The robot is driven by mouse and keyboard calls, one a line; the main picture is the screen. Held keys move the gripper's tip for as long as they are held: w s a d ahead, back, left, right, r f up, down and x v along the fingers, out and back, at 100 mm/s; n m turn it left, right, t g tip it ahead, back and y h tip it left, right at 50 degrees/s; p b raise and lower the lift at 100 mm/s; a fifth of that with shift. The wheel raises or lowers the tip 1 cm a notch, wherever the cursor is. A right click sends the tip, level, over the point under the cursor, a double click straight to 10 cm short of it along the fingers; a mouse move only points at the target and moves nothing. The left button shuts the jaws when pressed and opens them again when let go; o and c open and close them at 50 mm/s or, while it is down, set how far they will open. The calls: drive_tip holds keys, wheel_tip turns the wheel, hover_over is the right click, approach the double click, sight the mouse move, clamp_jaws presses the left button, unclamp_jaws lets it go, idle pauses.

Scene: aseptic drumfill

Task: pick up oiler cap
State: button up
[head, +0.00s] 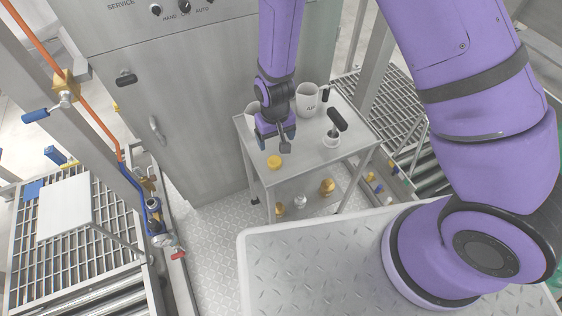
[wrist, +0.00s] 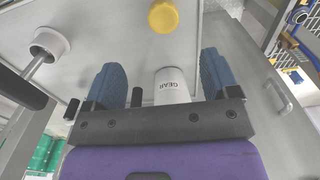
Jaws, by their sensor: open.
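The oiler cap looks to be the small round yellow cap (head: 274,162) on the top of the small steel table, near its front left edge. It also shows in the wrist view (wrist: 163,16) at the top centre, beyond my fingertips. My gripper (head: 275,142) is above the table, just behind the cap in the head view. In the wrist view its two blue fingers (wrist: 162,80) are apart with nothing held between them. A white cup marked GEAR (wrist: 172,86) shows between the fingers, farther off than they are.
Brass fittings (head: 327,187) lie on the shelf below. A grey cabinet (head: 190,110) stands behind on the left. The table's front middle is bare.

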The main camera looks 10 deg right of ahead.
hover_over(274, 160)
drive_tip(key=f, duration=0.6)
drive_tip(key=shift+s+d, duration=0.25)
drive_tip(key=shift+d, duration=0.1)
drive_tip(key=shift+w+a+f, duration=0.1)
drive_tip(key=shift+a+f, duration=0.05)
drive_tip(key=shift+f, duration=1.2)
drive_tip(key=shift+w+a+f, duration=0.1)
drive_tip(key=shift+a+f, duration=0.05)
drive_tip(key=shift+f, duration=1.15)
drive_tip(key=shift+c, duration=0.2)
drive_tip(key=c, duration=1)
